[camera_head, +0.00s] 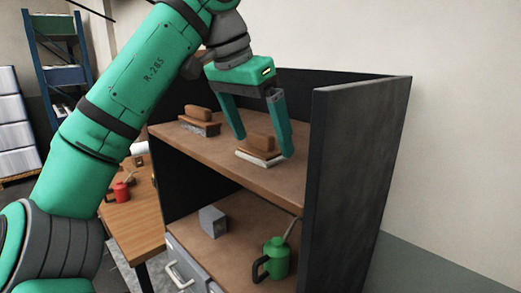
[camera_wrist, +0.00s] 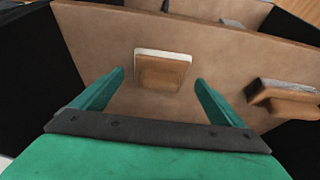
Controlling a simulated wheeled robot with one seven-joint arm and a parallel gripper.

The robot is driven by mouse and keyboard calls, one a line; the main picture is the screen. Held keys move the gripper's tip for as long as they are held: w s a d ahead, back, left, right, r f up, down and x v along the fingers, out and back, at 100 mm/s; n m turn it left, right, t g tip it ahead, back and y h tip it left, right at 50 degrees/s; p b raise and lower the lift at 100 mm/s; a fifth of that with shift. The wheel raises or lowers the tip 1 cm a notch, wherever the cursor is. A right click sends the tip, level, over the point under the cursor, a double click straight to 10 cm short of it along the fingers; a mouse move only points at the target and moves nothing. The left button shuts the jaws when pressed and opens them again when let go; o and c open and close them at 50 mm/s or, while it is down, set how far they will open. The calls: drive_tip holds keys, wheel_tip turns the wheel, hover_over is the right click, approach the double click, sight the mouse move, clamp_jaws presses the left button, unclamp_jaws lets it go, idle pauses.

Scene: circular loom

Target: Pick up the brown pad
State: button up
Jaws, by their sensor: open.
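Two block-topped pads sit on the upper shelf. One has a brown grip on a brown base with a dark underside (camera_head: 203,127), at the left in the head view and at the right edge in the wrist view (camera_wrist: 285,98). The other has a brown grip on a base with a white underside (camera_head: 262,143); it shows mid-frame in the wrist view (camera_wrist: 163,71). I cannot tell for certain which is meant by the brown pad. My gripper (camera_head: 262,147) is open, its fingers either side of the white-edged pad in the head view. Contact cannot be told.
The upper shelf (camera_head: 295,183) has dark side and back walls; the right wall (camera_head: 350,170) stands close to my gripper. Below are a grey block (camera_head: 213,221) and a green can (camera_head: 276,258). A wooden table (camera_head: 137,225) with a red can (camera_head: 121,191) stands left.

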sight(261, 133)
drive_tip(key=shift+x, duration=0.8)
drive_tip(key=c, duration=1.2)
drive_tip(key=shift+r, duration=0.1)
drive_tip(key=shift+r, duration=4.95)
